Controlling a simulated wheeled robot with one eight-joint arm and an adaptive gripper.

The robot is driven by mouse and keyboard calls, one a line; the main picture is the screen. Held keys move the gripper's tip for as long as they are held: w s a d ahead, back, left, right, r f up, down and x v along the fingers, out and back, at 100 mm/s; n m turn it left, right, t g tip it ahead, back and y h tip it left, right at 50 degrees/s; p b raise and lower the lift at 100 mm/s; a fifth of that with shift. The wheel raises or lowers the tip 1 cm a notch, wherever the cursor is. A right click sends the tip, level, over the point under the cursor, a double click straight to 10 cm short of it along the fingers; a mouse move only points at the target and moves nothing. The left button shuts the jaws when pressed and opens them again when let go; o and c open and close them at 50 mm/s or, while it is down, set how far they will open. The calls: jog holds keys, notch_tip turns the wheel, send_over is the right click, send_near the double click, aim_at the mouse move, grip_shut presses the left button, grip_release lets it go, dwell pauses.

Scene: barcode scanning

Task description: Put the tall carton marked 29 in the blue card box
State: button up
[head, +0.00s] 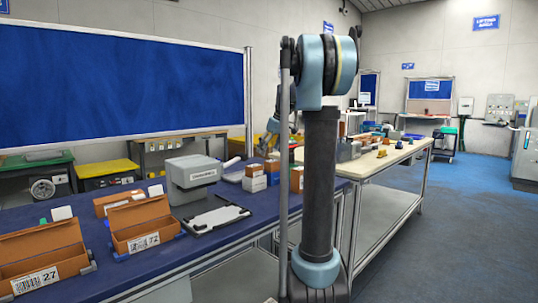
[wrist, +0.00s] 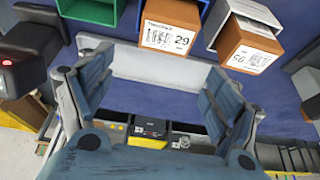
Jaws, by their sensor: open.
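The tall carton marked 29 (wrist: 168,38) is brown with a white printed label, at the top middle of the wrist view and cut off by its edge. A blue edge (wrist: 206,7) shows beside it; I cannot tell whether this belongs to the blue card box or whether the carton is inside it. My gripper (wrist: 158,88) is open, its two blue-grey fingers apart, below the carton in the picture. Nothing is held between them. In the head view I cannot tell which of the small cartons (head: 255,181) is marked 29.
A brown carton marked 56 (wrist: 246,50) is right of carton 29, and a green open box (wrist: 90,12) is to its left. On the blue bench (head: 180,246) stand open brown boxes marked 27 (head: 40,252) and 72 (head: 143,227) and a grey machine (head: 192,180).

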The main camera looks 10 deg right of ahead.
jog(key=v, duration=1)
jog(key=shift+r, duration=0.25)
jog(key=shift+s, duration=0.1)
